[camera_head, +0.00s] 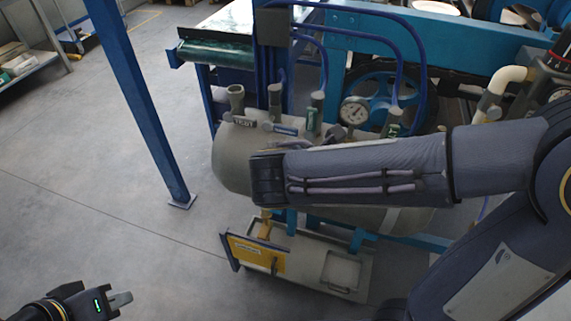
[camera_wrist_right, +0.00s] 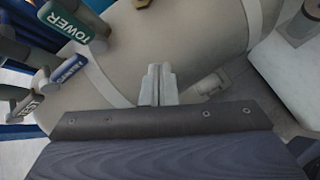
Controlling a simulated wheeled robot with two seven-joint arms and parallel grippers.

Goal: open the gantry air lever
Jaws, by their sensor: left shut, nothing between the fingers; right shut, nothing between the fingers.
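The grey air tank (camera_head: 232,165) has several valves along its top with coloured label levers. In the right wrist view a green lever marked TOWER (camera_wrist_right: 66,22), a blue-labelled lever (camera_wrist_right: 69,68) and a grey-labelled lever (camera_wrist_right: 27,107) show at the left. I cannot read the small labels well enough to tell which is the gantry air lever. My right gripper (camera_wrist_right: 158,76) is shut and empty in front of the tank, to the right of these levers and apart from them. In the head view my right arm hides it. My left gripper (camera_head: 121,299) is shut and empty over the floor.
A pressure gauge (camera_head: 355,111) and blue hoses (camera_head: 424,75) stand above the tank. A blue post (camera_head: 142,105) rises left of it. A low metal base with a yellow plate (camera_head: 257,254) sits below. The floor at left is clear.

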